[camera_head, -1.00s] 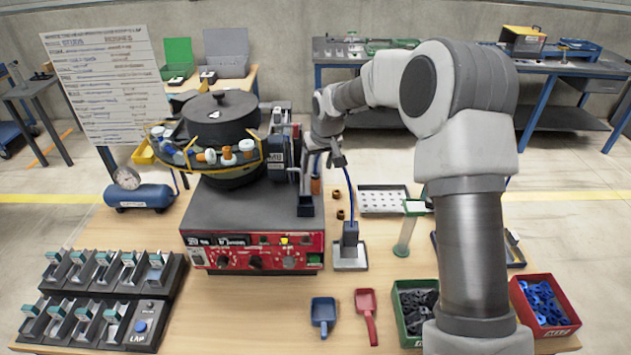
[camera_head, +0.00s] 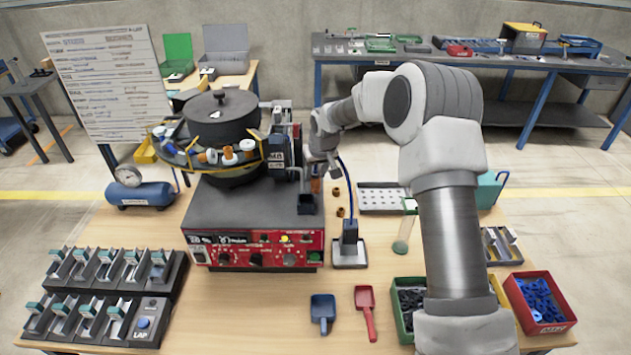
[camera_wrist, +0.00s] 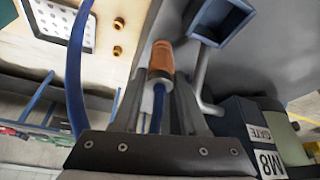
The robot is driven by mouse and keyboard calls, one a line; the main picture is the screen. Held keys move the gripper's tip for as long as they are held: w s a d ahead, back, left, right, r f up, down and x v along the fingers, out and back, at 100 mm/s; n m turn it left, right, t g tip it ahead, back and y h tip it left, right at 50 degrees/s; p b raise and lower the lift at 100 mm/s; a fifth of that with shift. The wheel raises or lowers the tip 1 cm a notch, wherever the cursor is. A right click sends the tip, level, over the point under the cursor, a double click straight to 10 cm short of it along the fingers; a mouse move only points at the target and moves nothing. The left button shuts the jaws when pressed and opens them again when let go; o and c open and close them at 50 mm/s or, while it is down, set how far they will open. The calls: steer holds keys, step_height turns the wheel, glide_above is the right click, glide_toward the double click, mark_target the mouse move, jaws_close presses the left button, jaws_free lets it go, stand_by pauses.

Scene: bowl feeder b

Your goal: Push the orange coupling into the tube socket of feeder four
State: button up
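The orange coupling (camera_wrist: 160,60) has a pale metal collar and a blue tube (camera_wrist: 158,108) on its near end in the wrist view. In the head view the coupling (camera_head: 316,186) is small, at the feeder's right side, partly hidden by my gripper (camera_head: 322,170). The bowl feeder (camera_head: 222,122) has a dark bowl on a grey base with a red panel. I cannot make out which socket belongs to feeder four.
A dark square cup (camera_wrist: 218,18) on a grey bracket is close right of the fingers. An M8-labelled block (camera_wrist: 262,140) is nearer. The blue tube (camera_head: 349,190) loops to a dark block (camera_head: 350,232). Two brass fittings (camera_head: 339,211) and a perforated tray (camera_head: 382,198) lie rightward.

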jaws_close()
